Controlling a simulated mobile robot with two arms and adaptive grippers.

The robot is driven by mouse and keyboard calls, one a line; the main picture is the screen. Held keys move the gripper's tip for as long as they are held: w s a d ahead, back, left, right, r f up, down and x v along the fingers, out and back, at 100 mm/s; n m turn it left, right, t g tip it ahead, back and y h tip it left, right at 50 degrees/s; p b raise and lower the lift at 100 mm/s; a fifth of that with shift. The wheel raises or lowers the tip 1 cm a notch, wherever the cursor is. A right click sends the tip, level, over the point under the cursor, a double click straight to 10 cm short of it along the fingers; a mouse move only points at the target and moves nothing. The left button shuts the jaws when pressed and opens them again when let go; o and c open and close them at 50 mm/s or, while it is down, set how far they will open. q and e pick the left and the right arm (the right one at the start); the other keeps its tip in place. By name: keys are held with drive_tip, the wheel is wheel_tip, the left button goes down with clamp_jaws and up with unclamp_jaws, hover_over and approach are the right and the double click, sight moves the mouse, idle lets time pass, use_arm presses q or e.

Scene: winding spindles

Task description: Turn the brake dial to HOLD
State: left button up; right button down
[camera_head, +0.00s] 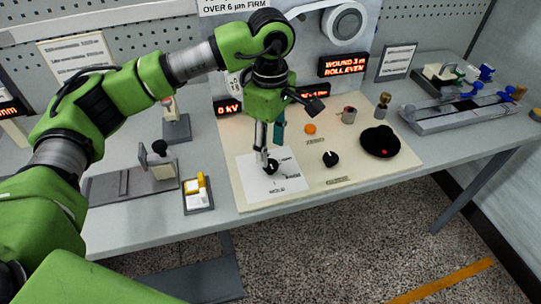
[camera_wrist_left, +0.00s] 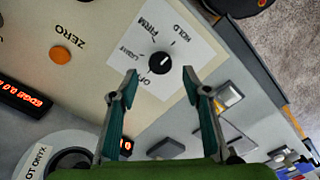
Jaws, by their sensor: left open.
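The brake dial is a small black knob (camera_head: 271,167) on a white card (camera_head: 250,180) at the panel's front left. In the left wrist view the dial (camera_wrist_left: 160,63) has a small white mark and printed OFF, LIGHT, FIRM and HOLD around it. I cannot tell surely which label the mark points to. My left gripper (camera_head: 268,155) points down over the card. In the left wrist view its open fingers (camera_wrist_left: 160,74) show on either side of the dial, with nothing between them; contact cannot be told. My right gripper is not in view.
On the cream panel (camera_head: 350,170) are another black knob (camera_head: 330,158), an orange button (camera_head: 310,129) and a black disc (camera_head: 380,141) with a red dot. A small tray (camera_head: 199,208) with white and yellow pieces stands left of the panel. A metal fixture (camera_head: 455,113) is at right.

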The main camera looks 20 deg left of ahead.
sight(271, 164)
use_arm(q)
wheel_tip(271, 164, up, 7)
drive_tip(key=shift+r, duration=0.15)
idle(0.5)
